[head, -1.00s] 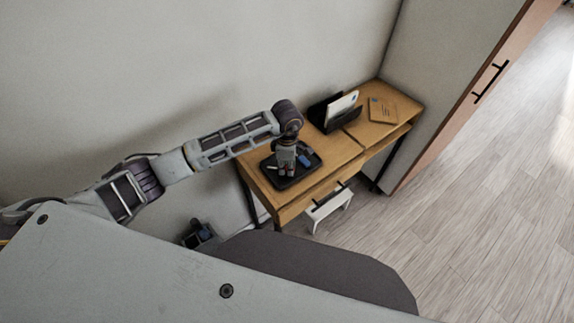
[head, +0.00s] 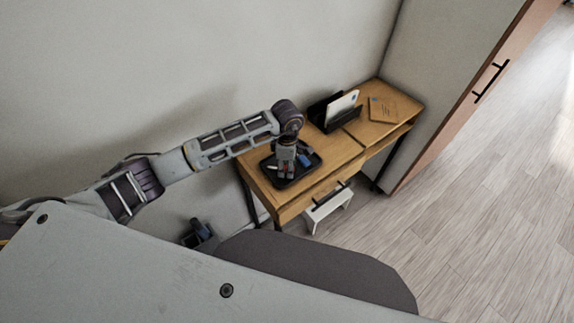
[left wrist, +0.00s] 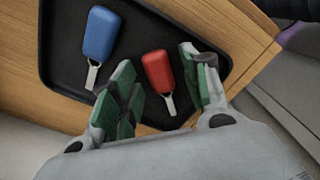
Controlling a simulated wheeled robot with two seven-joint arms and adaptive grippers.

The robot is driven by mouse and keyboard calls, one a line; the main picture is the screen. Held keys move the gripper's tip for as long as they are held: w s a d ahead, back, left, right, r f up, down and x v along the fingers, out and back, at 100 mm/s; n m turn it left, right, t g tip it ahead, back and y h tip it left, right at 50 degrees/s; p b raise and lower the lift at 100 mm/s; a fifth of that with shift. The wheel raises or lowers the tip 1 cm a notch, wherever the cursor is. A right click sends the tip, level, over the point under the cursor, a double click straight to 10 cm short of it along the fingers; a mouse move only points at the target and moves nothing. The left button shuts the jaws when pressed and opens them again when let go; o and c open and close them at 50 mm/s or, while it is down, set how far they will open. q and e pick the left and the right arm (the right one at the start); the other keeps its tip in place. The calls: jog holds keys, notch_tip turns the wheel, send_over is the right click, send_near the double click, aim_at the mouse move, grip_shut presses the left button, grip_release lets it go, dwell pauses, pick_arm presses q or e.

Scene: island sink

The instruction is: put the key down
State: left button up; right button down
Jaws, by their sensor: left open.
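A key with a red head (left wrist: 158,72) lies on a black tray (left wrist: 68,28), between the spread fingers of my left gripper (left wrist: 160,90) in the left wrist view. The fingers stand apart on both sides of it, and I see a gap on each side. A key with a blue head (left wrist: 101,36) lies on the same tray to the left, outside the fingers. In the head view my left gripper (head: 285,172) is over the tray (head: 291,183) and hides the red key. My right gripper does not show clearly.
The tray is on a wooden desk (head: 345,150) against the wall. A black letter holder (head: 345,118) and a brown envelope (head: 382,110) are farther right. A white stool (head: 329,208) stands below the desk.

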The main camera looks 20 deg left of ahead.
pick_arm(q)
notch_tip(320, 180, up, 12)
jog(key=b, duration=0.1)
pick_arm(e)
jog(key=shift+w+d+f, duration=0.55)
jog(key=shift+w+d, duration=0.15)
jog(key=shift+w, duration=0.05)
pick_arm(q)
jog(key=shift+r, duration=0.1)
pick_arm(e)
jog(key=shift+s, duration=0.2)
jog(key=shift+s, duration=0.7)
